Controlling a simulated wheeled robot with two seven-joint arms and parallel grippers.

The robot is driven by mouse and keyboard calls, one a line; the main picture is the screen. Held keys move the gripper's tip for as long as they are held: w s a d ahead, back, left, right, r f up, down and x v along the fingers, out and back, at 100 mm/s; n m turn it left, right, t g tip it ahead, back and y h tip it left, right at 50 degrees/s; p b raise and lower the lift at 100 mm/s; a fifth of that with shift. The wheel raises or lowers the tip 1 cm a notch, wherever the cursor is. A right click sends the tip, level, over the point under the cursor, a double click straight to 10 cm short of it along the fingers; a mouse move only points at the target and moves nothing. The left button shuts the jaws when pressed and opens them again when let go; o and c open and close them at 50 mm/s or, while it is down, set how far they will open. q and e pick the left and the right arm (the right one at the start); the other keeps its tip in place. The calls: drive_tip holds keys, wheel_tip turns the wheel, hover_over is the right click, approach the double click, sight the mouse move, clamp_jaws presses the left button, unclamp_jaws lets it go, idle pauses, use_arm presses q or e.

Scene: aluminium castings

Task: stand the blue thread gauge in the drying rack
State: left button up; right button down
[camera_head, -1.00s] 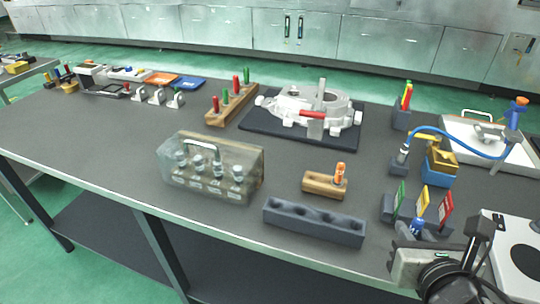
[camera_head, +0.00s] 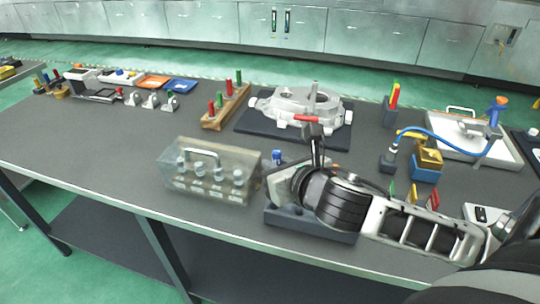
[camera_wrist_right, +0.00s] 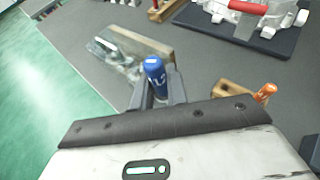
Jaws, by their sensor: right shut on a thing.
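The blue thread gauge (camera_head: 277,156) is upright in my right gripper (camera_head: 279,168), above the table just right of the clear case. In the right wrist view the blue gauge (camera_wrist_right: 155,76) stands between the two fingers (camera_wrist_right: 158,94), which are shut on it. A dark grey rack with round hollows (camera_head: 300,222) lies at the table's front edge, below and in front of the gripper. My right wrist hides much of it, and the right wrist view does not show it. My left gripper is not in view.
The clear case with several metal plugs (camera_head: 205,178) stands close left of the gripper. A wooden block with an orange-handled gauge (camera_wrist_right: 264,93) is to the right, mostly hidden in the head view. Behind are a wooden stand with red and green pegs (camera_head: 226,108) and a casting (camera_head: 300,104).

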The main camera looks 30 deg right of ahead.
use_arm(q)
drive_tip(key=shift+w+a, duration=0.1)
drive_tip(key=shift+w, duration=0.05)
use_arm(e)
drive_tip(key=shift+a, duration=0.1)
drive_tip(key=shift+f+b, duration=0.55)
drive_tip(key=shift+f, duration=0.2)
drive_tip(key=shift+f+b, duration=0.95)
drive_tip(key=shift+f, duration=0.6)
drive_tip(key=shift+f+b, duration=0.3)
drive_tip(key=shift+f, duration=0.3)
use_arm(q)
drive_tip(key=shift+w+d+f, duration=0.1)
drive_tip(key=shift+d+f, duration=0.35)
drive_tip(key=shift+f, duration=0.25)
use_arm(e)
drive_tip(key=shift+f, duration=0.1)
use_arm(q)
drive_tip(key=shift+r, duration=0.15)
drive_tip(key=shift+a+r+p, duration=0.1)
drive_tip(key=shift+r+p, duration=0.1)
drive_tip(key=shift+p, duration=0.2)
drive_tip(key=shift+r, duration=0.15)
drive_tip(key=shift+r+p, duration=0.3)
drive_tip(key=shift+p, duration=0.1)
